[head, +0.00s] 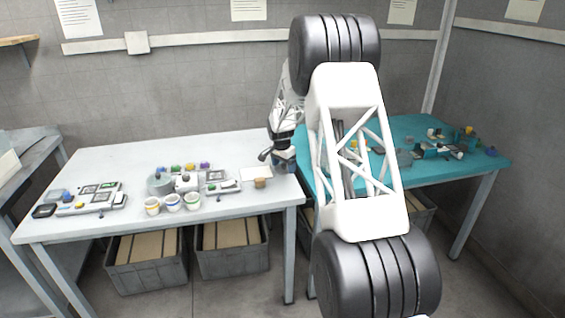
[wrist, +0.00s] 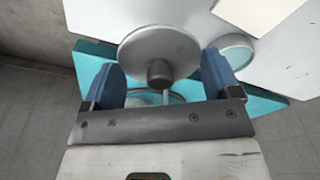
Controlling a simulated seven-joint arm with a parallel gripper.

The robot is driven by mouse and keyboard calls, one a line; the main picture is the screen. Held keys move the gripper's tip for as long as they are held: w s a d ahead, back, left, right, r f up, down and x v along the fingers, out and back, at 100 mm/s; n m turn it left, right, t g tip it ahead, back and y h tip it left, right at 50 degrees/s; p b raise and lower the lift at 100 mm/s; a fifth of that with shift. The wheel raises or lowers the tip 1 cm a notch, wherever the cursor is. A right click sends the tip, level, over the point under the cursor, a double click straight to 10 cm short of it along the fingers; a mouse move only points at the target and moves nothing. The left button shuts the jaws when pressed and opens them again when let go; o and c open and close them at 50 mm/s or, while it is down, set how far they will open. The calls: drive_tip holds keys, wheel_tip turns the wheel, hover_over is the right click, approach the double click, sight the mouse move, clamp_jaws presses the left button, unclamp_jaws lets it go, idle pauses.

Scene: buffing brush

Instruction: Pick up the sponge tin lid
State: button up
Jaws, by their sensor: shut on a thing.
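The sponge tin lid (wrist: 150,42) is a round grey metal disc with a dark knob (wrist: 160,72). In the head view my gripper (head: 284,160) is at the right end of the white table, near the teal table.
The white table (head: 110,165) holds a grey round container (head: 160,184), several white cups (head: 172,202), small parts and a brown cup (head: 261,183) by a pale sheet (head: 253,173). The teal table (head: 440,175) at right holds small items. Grey crates (head: 147,277) stand below.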

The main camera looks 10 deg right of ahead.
sight(285, 172)
drive_tip(key=shift+s+a+r, duration=0.1)
drive_tip(key=shift+s+r, duration=0.05)
drive_tip(key=shift+s, duration=1.3)
drive_tip(key=w+r+n, duration=0.1)
drive_tip(key=w+n, duration=0.1)
drive_tip(key=w, duration=0.6)
drive_tip(key=w+d+r+n, duration=0.1)
drive_tip(key=w+n, duration=0.2)
drive_tip(key=w, duration=0.5)
drive_tip(key=shift+d+r+n+y, duration=0.15)
drive_tip(key=shift+r+n+y, duration=0.1)
drive_tip(key=shift+n+y, duration=0.05)
drive_tip(key=shift+f, duration=0.15)
drive_tip(key=shift+f, duration=3)
drive_tip(key=shift+f, duration=0.25)
idle(0.5)
drive_tip(key=o, duration=0.8)
